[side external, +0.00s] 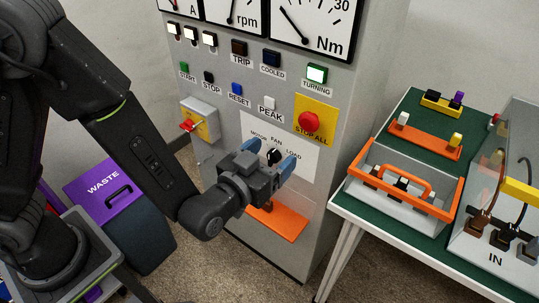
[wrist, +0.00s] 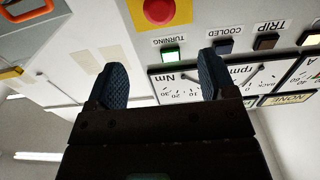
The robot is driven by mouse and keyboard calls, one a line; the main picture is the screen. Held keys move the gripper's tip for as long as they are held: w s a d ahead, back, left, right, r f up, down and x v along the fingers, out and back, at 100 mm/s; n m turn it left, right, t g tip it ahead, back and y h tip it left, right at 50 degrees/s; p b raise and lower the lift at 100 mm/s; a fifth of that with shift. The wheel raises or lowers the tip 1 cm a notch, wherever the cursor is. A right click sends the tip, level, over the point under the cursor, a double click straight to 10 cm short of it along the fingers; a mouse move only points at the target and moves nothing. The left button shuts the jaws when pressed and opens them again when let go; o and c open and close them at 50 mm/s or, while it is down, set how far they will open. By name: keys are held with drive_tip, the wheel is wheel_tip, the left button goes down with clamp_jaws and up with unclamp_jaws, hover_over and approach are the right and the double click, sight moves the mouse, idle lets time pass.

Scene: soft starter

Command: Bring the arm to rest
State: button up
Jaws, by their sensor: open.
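My gripper (side external: 267,160) is open, its two blue fingers spread in front of the lower part of the grey cabinet (side external: 345,100). In the side view it overlaps the white MOTOR/FAN/LOAD plate (side external: 302,150), and the plate's black knob (side external: 273,156) shows between the fingers. In the wrist view the open gripper (wrist: 162,78) has nothing held between its fingers. That view shows the panel upside down, with the lit green TURNING lamp (wrist: 170,54) and the red STOP ALL button (wrist: 159,10) beyond the fingers.
An orange shelf (side external: 278,222) juts out below my gripper. A red-handled switch (side external: 190,126) is at the left. A purple-lidded waste bin (side external: 105,190) stands left on the floor. At right, a green-topped table (side external: 403,115) bears an orange-handled tray (side external: 365,200) and a clear box (side external: 495,240).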

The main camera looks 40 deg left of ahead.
drive_tip(key=s+a+r+g+h, duration=0.2)
drive_tip(key=a+r+g+h, duration=0.1)
drive_tip(key=a+r+g, duration=0.4)
drive_tip(key=s+a+r+g+y, duration=0.1)
drive_tip(key=s+a+g, duration=0.1)
drive_tip(key=s+a, duration=0.3)
drive_tip(key=s+a+r+g+y, duration=0.2)
drive_tip(key=s+a, duration=0.3)
drive_tip(key=s, duration=0.5)
drive_tip(key=shift+s+a+g, duration=0.35)
drive_tip(key=shift+s+g, duration=0.05)
drive_tip(key=shift+g, duration=0.3)
